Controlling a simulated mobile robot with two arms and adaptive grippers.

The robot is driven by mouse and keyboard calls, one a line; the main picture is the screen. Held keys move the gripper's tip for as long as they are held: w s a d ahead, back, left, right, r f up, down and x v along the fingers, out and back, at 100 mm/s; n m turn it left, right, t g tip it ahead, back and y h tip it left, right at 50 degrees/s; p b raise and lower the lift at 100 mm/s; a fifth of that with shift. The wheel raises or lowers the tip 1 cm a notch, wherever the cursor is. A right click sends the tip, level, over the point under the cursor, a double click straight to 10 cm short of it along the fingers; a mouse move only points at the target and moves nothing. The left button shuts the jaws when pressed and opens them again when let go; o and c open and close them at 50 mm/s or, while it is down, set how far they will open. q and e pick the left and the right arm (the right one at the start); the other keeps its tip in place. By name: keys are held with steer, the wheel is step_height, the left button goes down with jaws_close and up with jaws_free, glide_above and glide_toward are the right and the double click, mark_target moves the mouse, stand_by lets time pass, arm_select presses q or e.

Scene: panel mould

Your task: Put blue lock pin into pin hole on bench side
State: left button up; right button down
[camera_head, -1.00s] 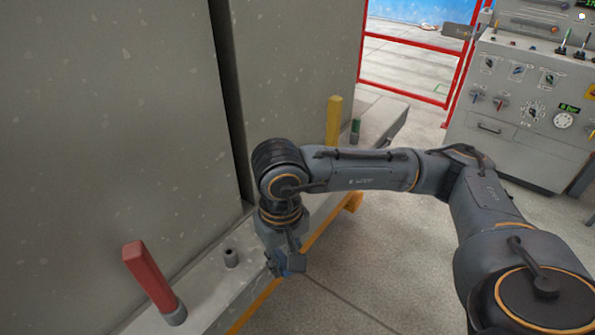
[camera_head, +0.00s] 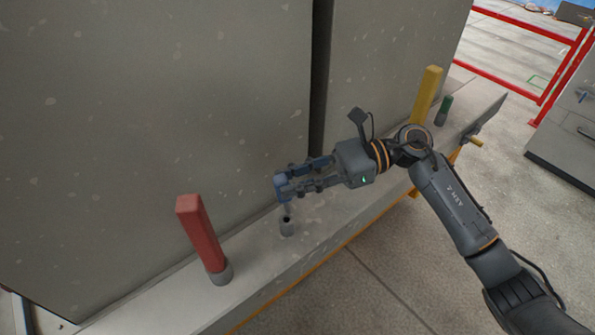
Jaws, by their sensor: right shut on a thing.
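My right gripper (camera_head: 287,188) is shut on the blue lock pin (camera_head: 281,184), whose blue head shows at the fingertips. The pin's grey shank (camera_head: 286,211) points down, just above or at the mouth of the pin hole; I cannot tell whether its tip has entered. The pin hole (camera_head: 287,228) is a short grey socket with a dark opening on the bench side (camera_head: 258,270), the ledge along the foot of the grey panels. My left gripper is not in view.
A tilted red pin (camera_head: 200,232) stands in a socket left of the hole. A yellow pin (camera_head: 426,93) and a green pin (camera_head: 444,110) stand farther along the ledge. Tall grey panels (camera_head: 150,120) rise behind. Red railing (camera_head: 530,30) is at the back right. Floor in front is clear.

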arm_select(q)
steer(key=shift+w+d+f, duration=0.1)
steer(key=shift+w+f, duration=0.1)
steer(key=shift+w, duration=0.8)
arm_select(e)
steer(key=shift+w+d+r+m+t+y, duration=0.15)
steer(key=shift+w+m+t+y, duration=0.15)
steer(key=shift+w+t+y, duration=0.25)
steer(key=shift+w+d+m+t+y, duration=0.1)
steer(key=shift+w+m+t+y, duration=0.2)
steer(key=shift+w, duration=0.4)
arm_select(q)
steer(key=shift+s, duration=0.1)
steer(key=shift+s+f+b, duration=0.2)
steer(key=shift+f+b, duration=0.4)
steer(key=shift+b, duration=0.05)
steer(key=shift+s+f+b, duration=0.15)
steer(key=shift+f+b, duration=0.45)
steer(key=shift+b, duration=0.05)
arm_select(e)
steer(key=shift+f, duration=2.95)
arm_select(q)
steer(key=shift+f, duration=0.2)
